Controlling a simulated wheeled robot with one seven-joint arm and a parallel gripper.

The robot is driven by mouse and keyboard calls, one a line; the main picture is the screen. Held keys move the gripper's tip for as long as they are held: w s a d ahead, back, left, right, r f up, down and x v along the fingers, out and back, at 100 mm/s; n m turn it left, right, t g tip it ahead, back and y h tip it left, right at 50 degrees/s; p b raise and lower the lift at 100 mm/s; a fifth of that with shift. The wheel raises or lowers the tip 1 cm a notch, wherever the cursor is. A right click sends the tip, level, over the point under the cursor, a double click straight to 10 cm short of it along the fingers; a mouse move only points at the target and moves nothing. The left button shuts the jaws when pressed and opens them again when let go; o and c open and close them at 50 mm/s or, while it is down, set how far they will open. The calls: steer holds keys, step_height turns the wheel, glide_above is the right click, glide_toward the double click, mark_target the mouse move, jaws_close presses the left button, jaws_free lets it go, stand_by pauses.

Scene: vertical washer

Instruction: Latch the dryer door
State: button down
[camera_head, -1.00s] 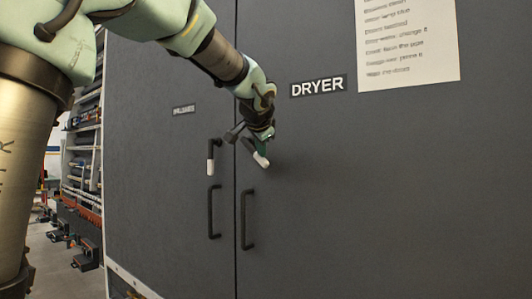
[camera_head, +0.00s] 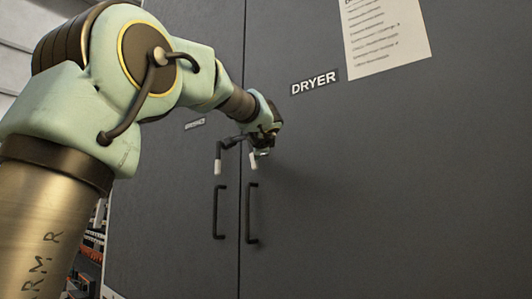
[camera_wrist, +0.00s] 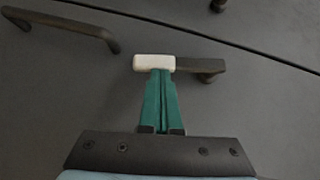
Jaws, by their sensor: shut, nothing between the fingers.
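The dryer door (camera_head: 370,190) is the right-hand dark panel under the DRYER label. It lies flush with the left panel along a narrow seam. Its latch (camera_head: 253,169) is a short black lever with a white tip, hanging about straight down beside the seam. In the wrist view the latch (camera_wrist: 195,65) lies across the picture, its white tip to the left. My gripper (camera_head: 263,152) is at the latch's upper part in the head view. In the wrist view my gripper (camera_wrist: 158,76) has its green fingers shut together, their tips at the white tip; contact is unclear.
A black bar handle (camera_head: 250,213) is on the dryer door below the latch; it also shows in the wrist view (camera_wrist: 65,27). The left panel has its own white-tipped latch (camera_head: 218,160) and bar handle (camera_head: 217,212). A paper notice (camera_head: 385,35) hangs upper right.

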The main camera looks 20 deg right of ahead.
steer(key=shift+w+a+f+m+t+b, duration=0.3)
steer(key=shift+w+f+m+t+b, duration=0.4)
steer(key=shift+b, duration=1.65)
steer(key=shift+w+a+b, duration=0.1)
steer(key=shift+b, duration=0.65)
steer(key=shift+r+m, duration=0.15)
steer(key=shift+m, duration=0.15)
